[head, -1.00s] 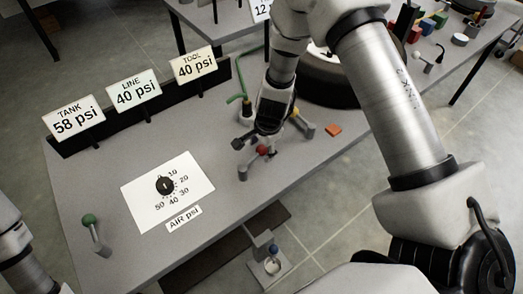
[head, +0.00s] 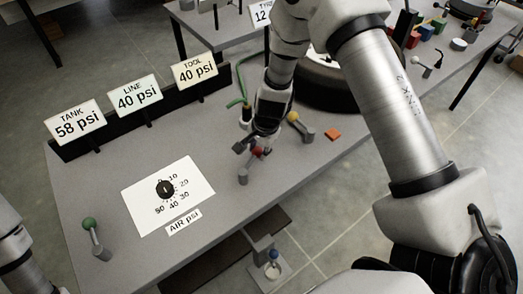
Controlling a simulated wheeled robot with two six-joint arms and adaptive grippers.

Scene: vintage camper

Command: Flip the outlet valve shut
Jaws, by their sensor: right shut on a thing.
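A small lever valve with a red knob (head: 257,151) and a grey base (head: 243,174) stands on the workbench. My right gripper (head: 256,145) reaches down from above and is shut at the red knob, its fingers hiding part of the lever. A yellow-knob lever (head: 294,117) stands just right of my gripper, on its own grey base. A green-knob lever (head: 89,224) stands at the bench's front left. No label shows which lever is the outlet valve. My left gripper is out of view; only part of that arm shows at the left edge.
Signs read TANK 58 psi (head: 75,122), LINE 40 psi (head: 135,95) and TOOL 40 psi (head: 194,72). An air dial (head: 165,188) lies mid-bench. A green hose (head: 239,86) rises behind my gripper. A tire (head: 325,92) and an orange block (head: 333,135) are to the right.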

